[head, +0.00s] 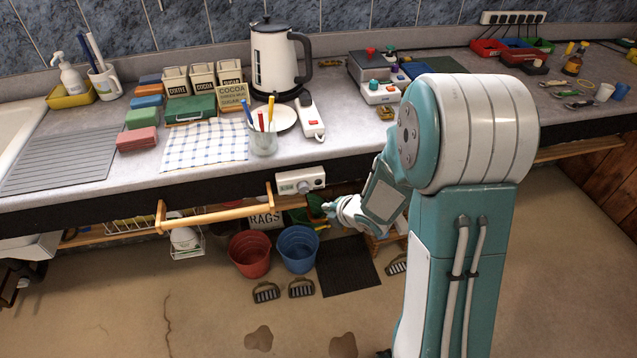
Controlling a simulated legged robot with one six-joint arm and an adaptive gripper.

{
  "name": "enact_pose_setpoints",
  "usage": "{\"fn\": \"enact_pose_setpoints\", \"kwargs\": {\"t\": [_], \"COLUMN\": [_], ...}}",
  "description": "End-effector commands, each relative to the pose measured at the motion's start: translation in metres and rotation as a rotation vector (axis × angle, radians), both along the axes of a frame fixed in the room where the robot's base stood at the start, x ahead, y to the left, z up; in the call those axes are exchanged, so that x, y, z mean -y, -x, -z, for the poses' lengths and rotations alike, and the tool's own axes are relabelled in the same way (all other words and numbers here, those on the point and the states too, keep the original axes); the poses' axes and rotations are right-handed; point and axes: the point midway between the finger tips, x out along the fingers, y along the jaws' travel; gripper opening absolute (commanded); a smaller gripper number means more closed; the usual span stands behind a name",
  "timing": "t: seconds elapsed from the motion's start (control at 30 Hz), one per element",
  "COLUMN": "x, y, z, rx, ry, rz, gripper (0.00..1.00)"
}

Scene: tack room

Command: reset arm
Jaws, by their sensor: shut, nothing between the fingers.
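My arm stands on the right of the head view, in teal and white, its large rounded joint covering part of the counter. From there the forearm runs down to the left and ends in my gripper (330,207). The gripper is small in the view, shut and empty, just in front of and below the counter's front edge. No object shows in it.
The grey counter (350,150) holds a kettle (273,60), a jar of pens (263,138), a checked cloth (205,146) and a power strip (310,118). A wooden rail (215,215) juts out in front. A red bucket (250,254) and blue bucket (298,250) stand below. The front floor is mostly open.

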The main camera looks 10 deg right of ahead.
Motion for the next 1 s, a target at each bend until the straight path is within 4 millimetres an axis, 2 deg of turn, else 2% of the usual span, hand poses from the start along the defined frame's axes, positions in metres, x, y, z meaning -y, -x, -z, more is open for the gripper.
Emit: {"fn": "enact_pose_setpoints", "kwargs": {"t": [0.53,0.63,0.73,0.83,1.0], "x": [0.0,0.003,0.011,0.022,0.037], "y": [0.0,-0.001,0.0,0.005,0.027], "z": [0.0,-0.007,-0.027,-0.057,-0.105], "rx": [0.0,-0.004,-0.022,-0.051,-0.097], "ry": [0.0,-0.002,-0.02,-0.066,-0.194], "rz": [0.0,0.03,0.137,0.308,0.618], "gripper": [0.0,0.0,0.0,0.0,0.0]}}
